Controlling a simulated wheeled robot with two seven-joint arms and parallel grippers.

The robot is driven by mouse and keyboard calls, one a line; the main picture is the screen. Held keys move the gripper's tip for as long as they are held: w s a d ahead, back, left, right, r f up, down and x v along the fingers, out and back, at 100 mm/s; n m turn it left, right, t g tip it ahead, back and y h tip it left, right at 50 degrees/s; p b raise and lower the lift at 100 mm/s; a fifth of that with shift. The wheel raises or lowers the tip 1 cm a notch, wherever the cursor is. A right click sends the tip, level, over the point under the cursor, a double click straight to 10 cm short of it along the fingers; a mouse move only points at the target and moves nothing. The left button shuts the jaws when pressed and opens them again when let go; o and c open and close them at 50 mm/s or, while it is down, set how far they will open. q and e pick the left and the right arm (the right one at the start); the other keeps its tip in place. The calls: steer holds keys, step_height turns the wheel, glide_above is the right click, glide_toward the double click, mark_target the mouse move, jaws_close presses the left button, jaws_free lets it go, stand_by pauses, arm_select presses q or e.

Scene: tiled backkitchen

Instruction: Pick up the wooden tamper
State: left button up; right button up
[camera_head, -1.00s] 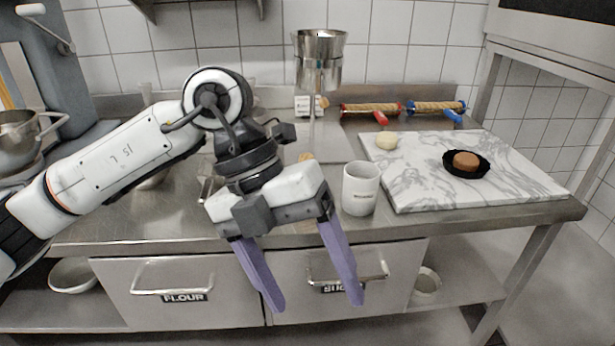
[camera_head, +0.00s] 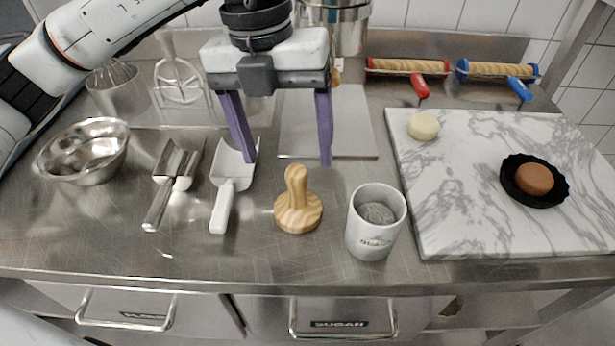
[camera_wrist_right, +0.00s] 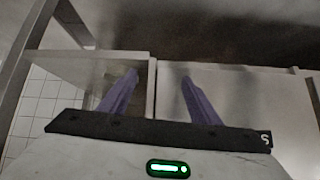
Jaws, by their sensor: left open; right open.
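The wooden tamper (camera_head: 298,207) stands upright on the steel counter, its round base down and its knob handle up, left of a grey-white mug. My left gripper (camera_head: 287,162) is open and empty. In the head view its two purple fingers point down, behind and above the tamper, with the tamper's knob just in front of the gap. My right gripper (camera_wrist_right: 158,75) shows only in the right wrist view. It is open and empty, facing white panels below, away from the tamper.
The mug (camera_head: 376,222) stands close right of the tamper. Left lie a white scoop (camera_head: 226,190), metal scoops (camera_head: 165,185) and a steel bowl (camera_head: 84,152). A marble board (camera_head: 460,215) holds a dough ball and a black tin. Rolling pins (camera_head: 408,67) lie behind.

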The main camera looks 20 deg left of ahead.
mark_target(287, 172)
arm_select(q)
steer(key=f, duration=0.4)
steer(key=shift+s+d+f, duration=0.2)
steer(key=shift+s+f, duration=0.05)
steer(key=shift+s, duration=0.1)
steer(key=f, duration=0.2)
steer(key=f+p, duration=0.1)
steer(key=f, duration=0.1)
steer(key=shift+w+d+f, duration=0.1)
steer(key=shift+w+f, duration=0.05)
steer(key=shift+w, duration=0.05)
steer(key=shift+f, duration=0.4)
arm_select(e)
steer(key=shift+s+a+r, duration=0.1)
steer(key=shift+s+r, duration=0.35)
steer(key=shift+s, duration=0.2)
arm_select(q)
steer(key=shift+c, duration=0.2)
steer(key=c, duration=1.1)
steer(key=shift+c, duration=1.3)
arm_select(e)
steer(key=shift+s+f, duration=0.1)
steer(key=shift+s, duration=0.1)
